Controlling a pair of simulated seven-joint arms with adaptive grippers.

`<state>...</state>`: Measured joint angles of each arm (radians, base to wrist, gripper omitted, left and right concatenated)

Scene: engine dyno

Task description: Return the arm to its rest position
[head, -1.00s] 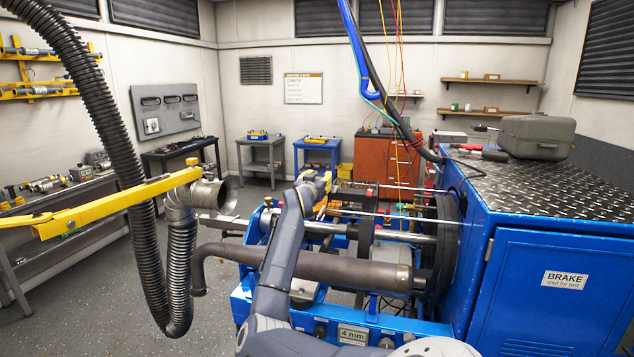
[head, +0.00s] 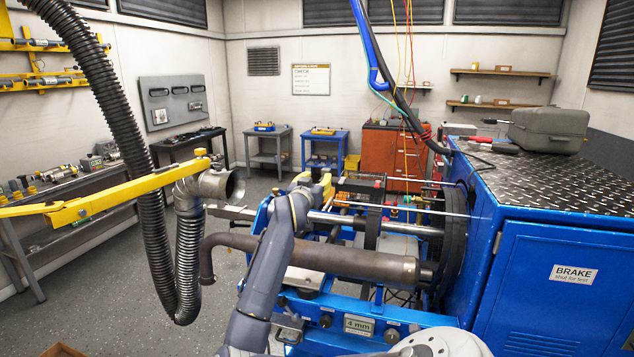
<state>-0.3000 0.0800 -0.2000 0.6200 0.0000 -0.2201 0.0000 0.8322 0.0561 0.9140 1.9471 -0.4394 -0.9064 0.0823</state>
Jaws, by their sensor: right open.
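My right arm rises from the bottom middle of the head view, over the front of the blue engine stand (head: 412,320). Its gripper (head: 322,178) is at the far end, beside the yellow part of the rig, and is open. My own wrist hides most of the fingers, and I see nothing held. The brown exhaust pipe (head: 340,262) runs behind my forearm, left to right across the rig. My left gripper is not in view.
A yellow boom (head: 110,196) and a ribbed black hose (head: 108,95) stand at left. The blue brake cabinet (head: 560,275) fills the right, with a grey case (head: 548,130) on top. Cables hang over the rig.

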